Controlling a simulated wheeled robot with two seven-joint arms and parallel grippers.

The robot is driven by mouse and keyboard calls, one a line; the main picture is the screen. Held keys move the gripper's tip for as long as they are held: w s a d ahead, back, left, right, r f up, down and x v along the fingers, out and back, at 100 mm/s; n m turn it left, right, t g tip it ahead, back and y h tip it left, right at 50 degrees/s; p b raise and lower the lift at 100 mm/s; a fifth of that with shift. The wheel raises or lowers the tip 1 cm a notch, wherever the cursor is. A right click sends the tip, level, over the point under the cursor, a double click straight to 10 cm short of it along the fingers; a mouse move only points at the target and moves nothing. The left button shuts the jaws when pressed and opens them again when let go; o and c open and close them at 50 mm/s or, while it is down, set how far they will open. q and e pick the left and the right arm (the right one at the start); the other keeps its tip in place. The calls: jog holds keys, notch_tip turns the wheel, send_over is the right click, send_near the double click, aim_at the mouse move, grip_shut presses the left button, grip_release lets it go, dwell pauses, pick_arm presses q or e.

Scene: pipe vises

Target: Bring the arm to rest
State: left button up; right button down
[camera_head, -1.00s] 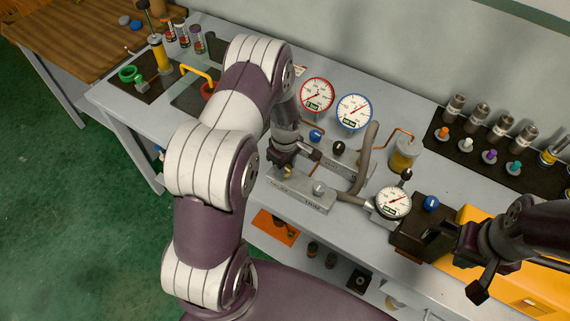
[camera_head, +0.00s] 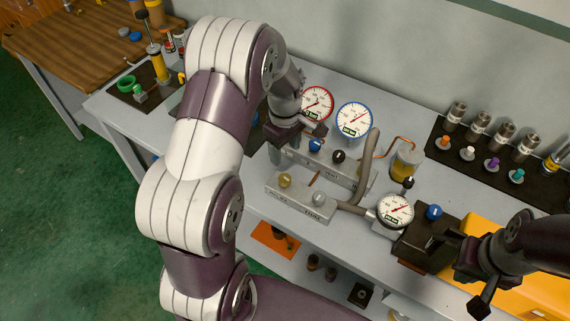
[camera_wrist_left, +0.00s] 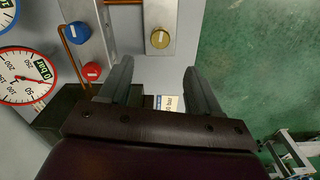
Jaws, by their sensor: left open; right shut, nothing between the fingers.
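My left arm comes in from the left in the head view, and its gripper (camera_head: 300,132) hangs over the bench near the valve blocks, partly hidden by its own wrist. In the left wrist view the two fingers (camera_wrist_left: 160,84) stand wide apart with nothing held between them. A brass knob (camera_wrist_left: 160,38) on a grey block lies beyond the fingertips; it also shows in the head view (camera_head: 285,181), clear of the gripper. My right gripper (camera_head: 456,262) is at the lower right, shut and empty, beside a dark block with a blue knob (camera_head: 434,212).
A red-rimmed gauge (camera_head: 317,103) and a blue-rimmed gauge (camera_head: 354,119) stand just right of my left gripper. A hose (camera_head: 366,158) runs to a small gauge (camera_head: 396,210). A dark rack (camera_head: 436,137) of fittings sits at right. Open green floor (camera_head: 70,220) lies left of the bench.

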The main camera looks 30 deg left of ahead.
pick_arm(q)
jog(key=shift+r, duration=0.65)
jog(key=s+d+r+m, duration=0.1)
jog(key=s+d+m, duration=0.3)
jog(key=s+m, duration=0.3)
jog(key=s+d+r+m+t, duration=0.1)
jog(key=s+d+r+m, duration=0.1)
jog(key=s+m, duration=0.5)
jog(key=shift+d+r+m, duration=0.2)
jog(key=shift+d+m, duration=0.5)
jog(key=shift+d, duration=0.15)
jog(key=shift+s, duration=0.1)
